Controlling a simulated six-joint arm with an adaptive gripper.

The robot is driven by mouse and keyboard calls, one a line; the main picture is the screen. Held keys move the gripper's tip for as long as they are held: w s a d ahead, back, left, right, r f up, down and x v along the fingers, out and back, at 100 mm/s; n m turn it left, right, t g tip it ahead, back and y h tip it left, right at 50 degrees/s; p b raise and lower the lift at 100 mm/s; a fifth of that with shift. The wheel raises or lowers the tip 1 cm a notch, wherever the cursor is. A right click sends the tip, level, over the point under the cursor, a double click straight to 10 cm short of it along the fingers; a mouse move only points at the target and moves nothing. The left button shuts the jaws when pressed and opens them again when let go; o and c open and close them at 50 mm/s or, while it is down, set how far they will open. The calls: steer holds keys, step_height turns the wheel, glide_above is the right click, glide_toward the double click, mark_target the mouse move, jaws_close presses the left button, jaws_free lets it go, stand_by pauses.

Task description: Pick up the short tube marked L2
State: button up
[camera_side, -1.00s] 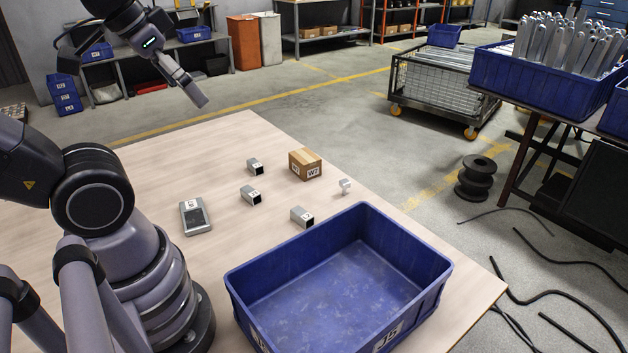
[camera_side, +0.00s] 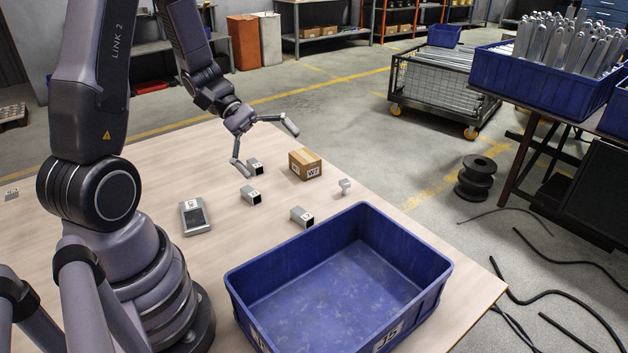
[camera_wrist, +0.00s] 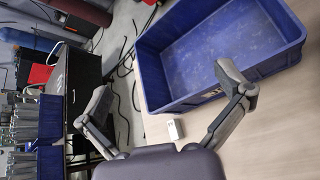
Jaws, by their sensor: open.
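Three short square grey tubes lie on the table in the side view: a rear one (camera_side: 255,167), a middle one (camera_side: 251,195) and a front one (camera_side: 302,216) beside the bin. Each carries a small white label, too small to read surely, so I cannot tell which is L2. My gripper (camera_side: 268,151) is open and empty above the table's far part. One finger overlaps the rear tube in the picture; I see no clear contact. In the wrist view my gripper (camera_wrist: 166,90) has its fingers wide apart, with a small pale labelled object (camera_wrist: 175,129) below the bin.
A blue bin (camera_side: 432,292) marked J5 stands at the table's front right and looks empty. A cardboard box (camera_side: 305,165) marked W7, a small pale metal piece (camera_side: 345,186) and a grey device (camera_side: 195,217) lie around the tubes. The table's left part is mostly clear.

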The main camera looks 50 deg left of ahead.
steer(key=w+a+f+n+t+y, duration=0.1)
steer(key=w+a+f+n+t, duration=0.3)
steer(key=a+f+n+t, duration=0.5)
steer(key=n+t+y, duration=0.1)
steer(key=n+y, duration=0.6)
steer(key=n, duration=0.3)
glide_toward(296, 215)
steer(key=x, duration=0.6)
steer(key=shift+w+r, duration=0.1)
steer(key=shift+r, duration=0.2)
steer(key=x, duration=0.5)
steer(key=shift+w+f, duration=0.2)
steer(key=shift+f, duration=0.25)
steer(key=c, duration=1.2)
steer(key=shift+c, duration=0.2)
